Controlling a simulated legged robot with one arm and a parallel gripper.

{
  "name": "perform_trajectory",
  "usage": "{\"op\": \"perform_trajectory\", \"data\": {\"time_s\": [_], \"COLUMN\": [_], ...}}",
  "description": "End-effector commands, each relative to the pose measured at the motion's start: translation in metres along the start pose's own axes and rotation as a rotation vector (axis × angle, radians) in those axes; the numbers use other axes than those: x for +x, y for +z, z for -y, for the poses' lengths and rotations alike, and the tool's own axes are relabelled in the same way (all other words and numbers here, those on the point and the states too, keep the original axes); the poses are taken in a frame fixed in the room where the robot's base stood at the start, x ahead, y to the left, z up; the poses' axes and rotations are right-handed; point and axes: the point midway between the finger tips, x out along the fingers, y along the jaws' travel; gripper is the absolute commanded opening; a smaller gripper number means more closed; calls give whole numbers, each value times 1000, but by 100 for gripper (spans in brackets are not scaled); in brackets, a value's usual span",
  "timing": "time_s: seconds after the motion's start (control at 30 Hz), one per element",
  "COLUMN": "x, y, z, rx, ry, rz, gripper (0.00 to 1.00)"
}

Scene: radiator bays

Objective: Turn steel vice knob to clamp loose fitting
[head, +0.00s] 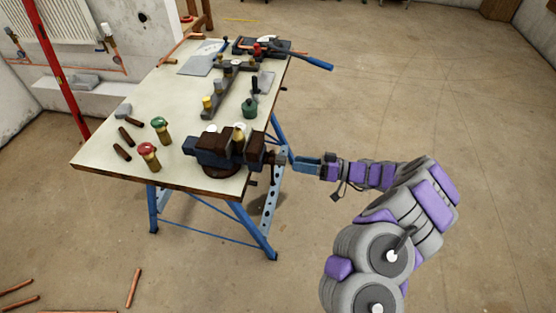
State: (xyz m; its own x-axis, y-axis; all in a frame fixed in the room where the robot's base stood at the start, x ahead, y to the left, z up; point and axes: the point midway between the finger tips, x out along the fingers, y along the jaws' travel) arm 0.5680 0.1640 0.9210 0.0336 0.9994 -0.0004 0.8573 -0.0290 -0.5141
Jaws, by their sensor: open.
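The vice (228,148), dark blue with brown jaws, is mounted at the near right corner of the workbench (120,145). Its steel knob (281,158) sticks out to the right, past the bench edge. A small brass fitting with a pale top (238,133) shows at the vice jaws; I cannot tell how tightly it sits. My gripper (293,161) is open, coming from the right, with its blue fingers at the knob. I cannot tell whether the fingers touch the knob, as the contact is small in view.
Valves with red (148,155) and green (161,128) handles stand left of the vice. A grey rail with brass fittings (230,88) and a green-topped item (249,107) lie behind it. A blue-handled tool (318,63) overhangs the bench's right edge. Copper pipes (134,287) lie on the floor; floor at right is clear.

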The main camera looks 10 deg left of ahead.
Motion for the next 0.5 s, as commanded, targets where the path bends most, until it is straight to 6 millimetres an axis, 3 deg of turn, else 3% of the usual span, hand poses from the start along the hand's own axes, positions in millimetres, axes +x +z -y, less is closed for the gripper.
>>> {"op": "perform_trajectory", "data": {"time_s": [0.5], "x": [28], "y": [-1], "z": [1], "rx": [2], "ry": [1], "rz": [1], "gripper": [53]}}
